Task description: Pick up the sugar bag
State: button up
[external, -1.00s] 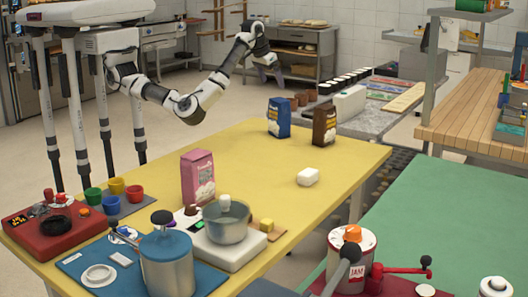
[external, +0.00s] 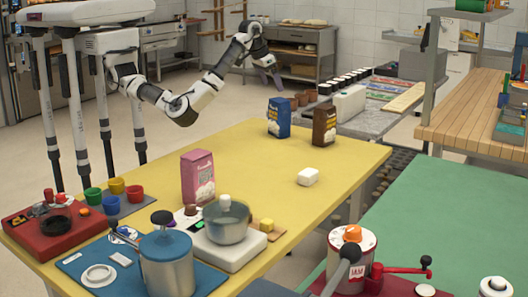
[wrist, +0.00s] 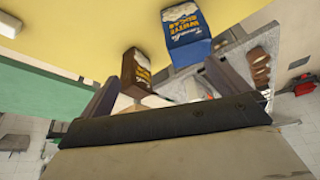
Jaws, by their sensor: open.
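The sugar bag is blue with yellow lettering and stands upright at the far edge of the yellow table. It shows in the external view (external: 279,118) and, with "White Sugar" readable, at the top of the wrist view (wrist: 187,36). My gripper (external: 273,78) is in the air beyond the table's far edge, above and behind the bag in the external picture. In the wrist view its two fingers (wrist: 163,92) are apart with nothing held. The bag is beyond the fingers, nearer the right one, and does not appear to be touched.
A brown bag (external: 324,125) stands right of the sugar bag. A pink bag (external: 198,178), a white block (external: 308,177) and a pot on a scale (external: 226,219) are also on the yellow table (external: 250,150). A grey counter (external: 372,122) adjoins beyond. The table's middle is clear.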

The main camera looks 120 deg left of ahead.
jog(key=w+d+m+t, duration=0.1)
jog(key=w+d+m, duration=0.3)
jog(key=d, duration=0.8)
jog(key=m+t+h+b, duration=0.1)
jog(key=m+h, duration=0.3)
jog(key=m, duration=0.4)
send_near(194, 153)
jog(key=x, duration=0.2)
jog(key=p+x, duration=0.1)
jog(key=x, duration=0.3)
jog(key=shift+s+d, duration=0.15)
jog(key=shift+s, duration=0.25)
jog(key=shift+w+a+p+x, duration=0.15)
jog(key=shift+p+x, duration=0.5)
jog(key=shift+x, duration=0.9)
jog(key=shift+w+a+p+x, duration=0.15)
jog(key=shift+p+x, duration=0.5)
jog(key=shift+x, duration=0.85)
jog(key=shift+d+r, duration=0.1)
jog(key=shift+r, duration=0.05)
jog(key=shift+c, duration=0.4)
